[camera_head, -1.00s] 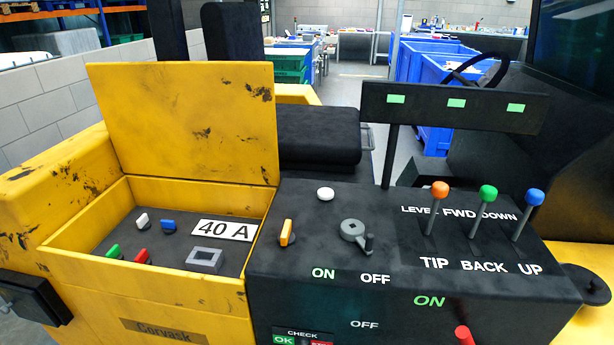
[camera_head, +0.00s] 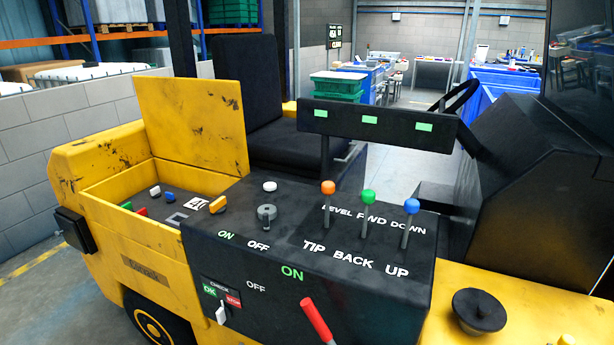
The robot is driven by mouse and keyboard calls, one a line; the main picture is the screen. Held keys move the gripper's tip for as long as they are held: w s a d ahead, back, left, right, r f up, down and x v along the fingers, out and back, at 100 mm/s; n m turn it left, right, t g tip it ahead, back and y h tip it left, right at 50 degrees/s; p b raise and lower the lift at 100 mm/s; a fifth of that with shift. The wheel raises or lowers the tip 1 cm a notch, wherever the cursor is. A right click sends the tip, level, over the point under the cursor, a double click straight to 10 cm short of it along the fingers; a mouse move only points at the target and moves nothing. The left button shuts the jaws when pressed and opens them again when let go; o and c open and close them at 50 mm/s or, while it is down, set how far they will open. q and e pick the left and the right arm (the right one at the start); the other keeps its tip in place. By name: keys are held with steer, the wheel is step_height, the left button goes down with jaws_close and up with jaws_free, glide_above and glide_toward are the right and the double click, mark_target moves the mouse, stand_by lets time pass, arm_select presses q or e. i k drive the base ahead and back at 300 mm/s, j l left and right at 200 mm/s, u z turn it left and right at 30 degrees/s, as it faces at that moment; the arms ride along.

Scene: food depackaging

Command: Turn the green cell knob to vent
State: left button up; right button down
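The green knob (camera_head: 126,206) sits inside the open yellow box at the left of the vehicle, close to the box's front wall. Its pointing direction is too small to tell. A white knob (camera_head: 155,191), a blue knob (camera_head: 169,196) and a red knob (camera_head: 142,211) are beside it on the dark box floor. The yellow lid (camera_head: 190,122) stands upright at the back of the box. The "40 A" label is partly hidden by the box wall. Neither of my grippers is in view.
Floor at the lower left is clear.

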mark_target(129, 206)
steer(key=k+l, duration=0.2)
steer(key=l, duration=0.2)
steer(key=k+l, duration=0.25)
steer(key=l, duration=0.2)
steer(key=i+j+u, duration=0.65)
steer(key=i, duration=0.2)
steer(key=i+j+u, duration=0.2)
steer(key=i+u, duration=0.15)
steer(key=i+z, duration=0.1)
steer(key=z, duration=0.15)
